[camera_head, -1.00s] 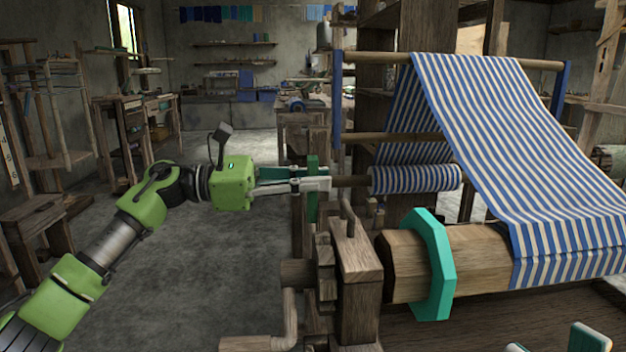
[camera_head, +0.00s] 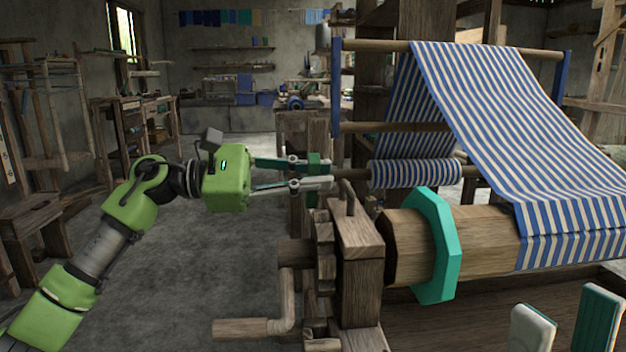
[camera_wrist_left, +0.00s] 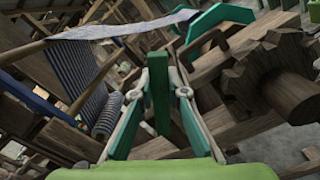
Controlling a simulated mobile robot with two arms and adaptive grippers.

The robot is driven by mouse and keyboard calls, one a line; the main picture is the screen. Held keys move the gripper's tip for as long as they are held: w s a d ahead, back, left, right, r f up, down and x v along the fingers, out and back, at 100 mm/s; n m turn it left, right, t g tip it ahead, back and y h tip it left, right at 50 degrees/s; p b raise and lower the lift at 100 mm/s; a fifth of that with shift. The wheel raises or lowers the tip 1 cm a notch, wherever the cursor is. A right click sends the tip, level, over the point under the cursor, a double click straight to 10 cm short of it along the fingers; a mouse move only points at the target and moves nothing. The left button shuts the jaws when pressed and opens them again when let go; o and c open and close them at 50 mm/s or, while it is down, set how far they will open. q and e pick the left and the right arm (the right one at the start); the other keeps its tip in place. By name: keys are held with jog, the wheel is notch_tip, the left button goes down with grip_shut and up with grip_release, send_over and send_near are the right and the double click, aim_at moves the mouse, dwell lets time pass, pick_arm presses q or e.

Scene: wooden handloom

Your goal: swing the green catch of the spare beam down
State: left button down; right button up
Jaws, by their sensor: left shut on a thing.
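The green catch (camera_head: 314,159) is a narrow bar at the left end of a thin beam that carries a striped cloth roll (camera_head: 415,173). My left gripper (camera_head: 322,173) is shut on the catch, one finger on either side. In the left wrist view the catch (camera_wrist_left: 158,85) stands between the two fingertips (camera_wrist_left: 160,78). The fingers hide part of it in the head view, so its exact tilt is hard to tell. My right gripper (camera_head: 565,326) shows only its two fingertips at the lower right, wide apart and empty.
A thick wooden beam with a teal octagonal ring (camera_head: 440,247) lies right of the catch. A wooden post (camera_head: 357,255) and a crank handle (camera_head: 255,327) stand below my left gripper. Striped cloth (camera_head: 520,125) fills the right.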

pick_arm(q)
jog(key=shift+s+d+f+m+b, duration=0.1)
jog(key=shift+s+f+m+b, duration=0.5)
jog(key=shift+m, duration=0.3)
jog(key=shift+r, duration=0.15)
jog(key=c, duration=2)
grip_release()
jog(key=shift+o, duration=0.2)
jog(key=s+a, duration=0.1)
jog(key=a, duration=0.7)
jog(key=shift+s, duration=0.2)
